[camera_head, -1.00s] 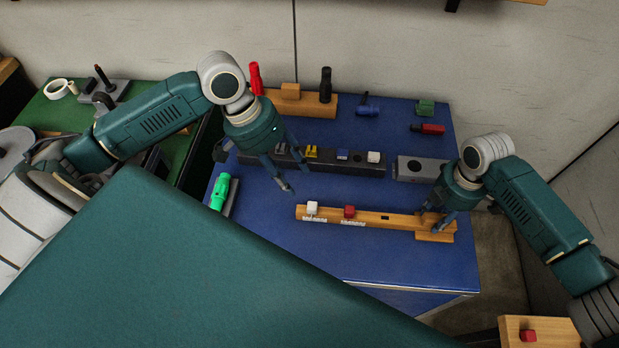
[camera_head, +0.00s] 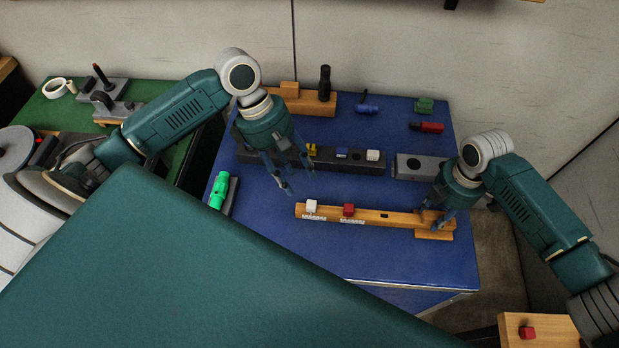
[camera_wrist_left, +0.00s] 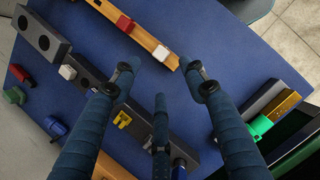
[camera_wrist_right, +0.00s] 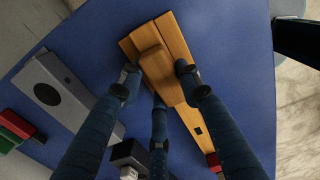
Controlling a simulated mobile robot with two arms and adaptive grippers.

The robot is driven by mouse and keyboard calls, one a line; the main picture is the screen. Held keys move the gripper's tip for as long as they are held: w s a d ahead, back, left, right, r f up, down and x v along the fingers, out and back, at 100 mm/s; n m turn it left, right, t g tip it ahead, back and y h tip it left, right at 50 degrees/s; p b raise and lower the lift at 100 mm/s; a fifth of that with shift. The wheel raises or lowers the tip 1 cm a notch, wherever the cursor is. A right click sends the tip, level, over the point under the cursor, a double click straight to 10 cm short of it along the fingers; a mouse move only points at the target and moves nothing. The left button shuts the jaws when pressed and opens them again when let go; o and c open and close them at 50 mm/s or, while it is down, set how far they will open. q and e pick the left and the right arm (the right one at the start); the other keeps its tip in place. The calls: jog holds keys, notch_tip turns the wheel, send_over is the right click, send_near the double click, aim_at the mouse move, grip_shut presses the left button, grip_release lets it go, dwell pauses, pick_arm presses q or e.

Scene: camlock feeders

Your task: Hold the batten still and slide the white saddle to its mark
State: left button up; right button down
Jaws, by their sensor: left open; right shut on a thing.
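The wooden batten (camera_head: 400,219) lies across the blue table. The white saddle (camera_head: 311,206) sits on it near its left end, with a red saddle (camera_head: 348,210) to its right; pale marked strips show on the batten's front below both. My right gripper (camera_head: 432,222) is shut on the batten's right end, its fingers on either side of the wood in the right wrist view (camera_wrist_right: 158,80). My left gripper (camera_head: 296,188) is open and empty, above and just left of the white saddle. In the left wrist view the white saddle (camera_wrist_left: 161,53) shows beyond the open fingertips (camera_wrist_left: 160,80).
A dark rail (camera_head: 325,163) with yellow, blue and white pieces lies behind the batten, beside a grey block (camera_head: 420,168). A green cylinder (camera_head: 219,190) lies at the table's left edge. The table in front of the batten is clear.

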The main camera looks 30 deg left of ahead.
aim_at(311, 204)
pick_arm(q)
jog(key=x, duration=1)
jog(key=shift+d+f, duration=0.15)
grip_shut()
